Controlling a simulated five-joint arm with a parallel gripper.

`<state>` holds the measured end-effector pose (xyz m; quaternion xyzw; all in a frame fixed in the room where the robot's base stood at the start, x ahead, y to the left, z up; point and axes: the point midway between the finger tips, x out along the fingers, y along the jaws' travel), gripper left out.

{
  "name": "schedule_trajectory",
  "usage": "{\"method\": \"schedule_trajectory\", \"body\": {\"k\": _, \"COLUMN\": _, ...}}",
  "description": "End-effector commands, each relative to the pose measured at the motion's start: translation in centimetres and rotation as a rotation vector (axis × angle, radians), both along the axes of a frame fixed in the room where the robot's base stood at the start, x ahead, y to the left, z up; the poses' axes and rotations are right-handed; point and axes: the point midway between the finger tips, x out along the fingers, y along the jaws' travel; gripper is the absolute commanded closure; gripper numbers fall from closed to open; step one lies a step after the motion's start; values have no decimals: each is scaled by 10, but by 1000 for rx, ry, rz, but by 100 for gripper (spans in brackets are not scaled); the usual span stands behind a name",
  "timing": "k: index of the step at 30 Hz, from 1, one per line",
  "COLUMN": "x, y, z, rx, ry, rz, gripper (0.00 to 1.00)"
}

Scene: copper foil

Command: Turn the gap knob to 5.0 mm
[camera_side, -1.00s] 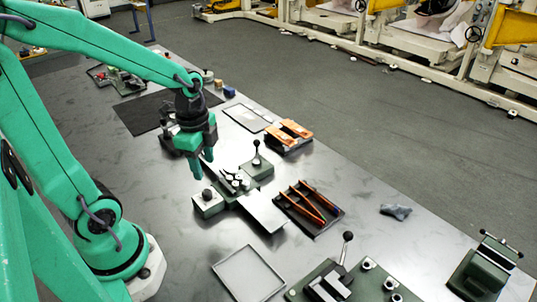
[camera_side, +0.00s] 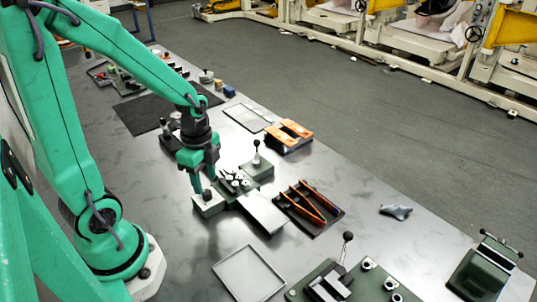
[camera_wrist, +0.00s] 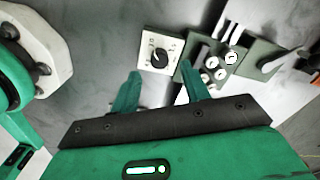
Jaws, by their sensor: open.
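The gap knob (camera_wrist: 160,58) is a small black knob on a white dial plate (camera_wrist: 147,66) with printed numbers, in the upper middle of the wrist view. In the side view the knob (camera_side: 207,195) sits on a small block (camera_side: 209,208) at the left end of the roller fixture (camera_side: 237,183). My gripper (camera_wrist: 160,70) is open, its two green fingers apart with the knob between and just beyond their tips. In the side view my gripper (camera_side: 205,184) is low, close above the knob block. I cannot read the knob's setting or tell whether a finger touches it.
A lever with a black ball (camera_side: 256,160) stands behind the rollers. A flat metal plate (camera_side: 264,212) extends to the right of them. A tray of orange-handled tools (camera_side: 309,208) lies further right, and an empty grey tray (camera_side: 248,275) lies in front.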

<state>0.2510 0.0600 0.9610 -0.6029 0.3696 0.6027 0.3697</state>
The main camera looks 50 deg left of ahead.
Motion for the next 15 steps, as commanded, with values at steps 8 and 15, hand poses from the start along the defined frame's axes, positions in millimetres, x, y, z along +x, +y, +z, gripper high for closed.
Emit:
{"method": "schedule_trajectory", "body": {"k": 8, "x": -1, "y": 0, "z": -28, "rx": -1, "ry": 4, "rz": 0, "gripper": 54}}
{"method": "schedule_trajectory", "body": {"k": 15, "x": -1, "y": 0, "z": -39, "rx": -1, "ry": 2, "rz": 0, "gripper": 54}}
